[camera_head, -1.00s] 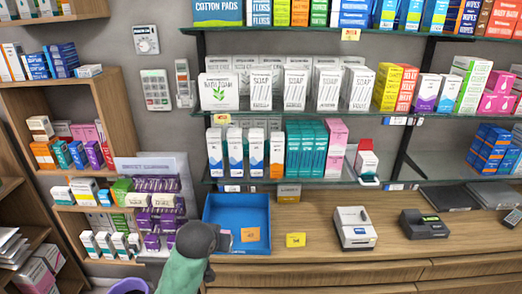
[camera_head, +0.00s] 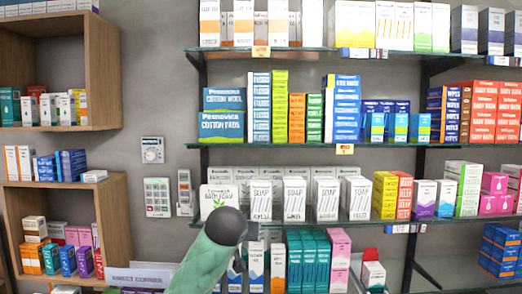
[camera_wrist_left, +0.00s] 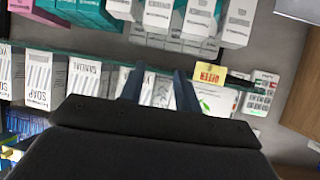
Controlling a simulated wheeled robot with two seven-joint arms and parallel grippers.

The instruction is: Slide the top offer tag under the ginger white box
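A yellow tag (camera_head: 261,51) hangs on the edge of the top shelf, below white boxes with orange bands (camera_head: 243,22). A second yellow tag (camera_head: 345,149) is on the shelf edge below. In the left wrist view, another yellow tag reading OFFER (camera_wrist_left: 208,74) is on a shelf edge, just right of my left gripper's fingers. My left gripper (camera_wrist_left: 158,82) is open and empty, with its fingers apart in front of white boxes. In the head view its fingers are hidden behind my wrist. I cannot read the word ginger on any box. My right gripper is out of view.
Glass shelves (camera_head: 300,145) are tightly filled with boxes. A white box with a green plant (camera_wrist_left: 215,103) is close to my left fingers. Wooden shelving (camera_head: 108,110) stands at the left. Grey wall with a keypad (camera_head: 157,197) lies between.

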